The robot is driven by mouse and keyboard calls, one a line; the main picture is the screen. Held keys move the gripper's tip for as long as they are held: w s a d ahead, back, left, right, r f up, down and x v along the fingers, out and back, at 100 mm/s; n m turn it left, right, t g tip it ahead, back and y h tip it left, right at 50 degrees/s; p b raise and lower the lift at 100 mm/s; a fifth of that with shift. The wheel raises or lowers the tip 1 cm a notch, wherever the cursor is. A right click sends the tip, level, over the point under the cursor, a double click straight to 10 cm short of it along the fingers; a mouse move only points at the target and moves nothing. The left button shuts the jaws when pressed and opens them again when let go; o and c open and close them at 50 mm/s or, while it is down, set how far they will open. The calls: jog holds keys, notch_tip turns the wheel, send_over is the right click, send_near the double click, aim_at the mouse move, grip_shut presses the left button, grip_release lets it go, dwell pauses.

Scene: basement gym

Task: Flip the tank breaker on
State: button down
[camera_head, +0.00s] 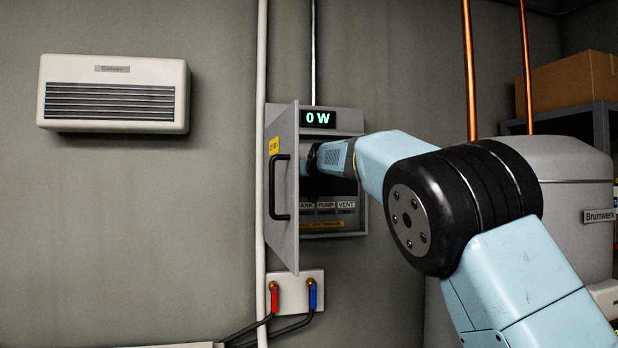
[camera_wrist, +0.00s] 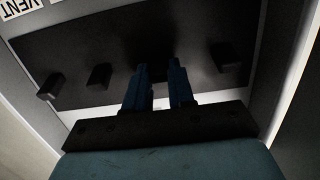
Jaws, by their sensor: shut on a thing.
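The open grey breaker box (camera_head: 351,226) hangs on the wall, with a TANK label (camera_head: 307,205) partly cut off by its door, then PUMP (camera_head: 326,205) and VENT (camera_head: 346,204). In the wrist view a dark panel (camera_wrist: 195,35) carries a row of black breaker levers: two left of my fingers (camera_wrist: 50,87) (camera_wrist: 98,77) and one to the right (camera_wrist: 225,57). My gripper (camera_wrist: 160,75) reaches into the box, its two fingers close together on a dark lever mostly hidden between them. I cannot tell which label belongs to that lever. The VENT label also shows upside down (camera_wrist: 18,8).
The box door (camera_head: 286,190) with its black handle stands open at the left. A display (camera_head: 318,118) above reads 0 W. Copper pipes (camera_head: 469,70) and a grey tank (camera_head: 570,170) are at the right.

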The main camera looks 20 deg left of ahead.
jog(key=shift+w+d+r, duration=0.1)
jog(key=shift+r, duration=0.1)
dwell(0.4)
jog(key=c, duration=1)
grip_release()
jog(key=shift+f, duration=0.1)
jog(key=shift+o, duration=0.2)
jog(key=v, duration=1.3)
jog(key=shift+s+r, duration=0.2)
jog(key=shift+s, duration=0.1)
jog(key=shift+d, duration=0.15)
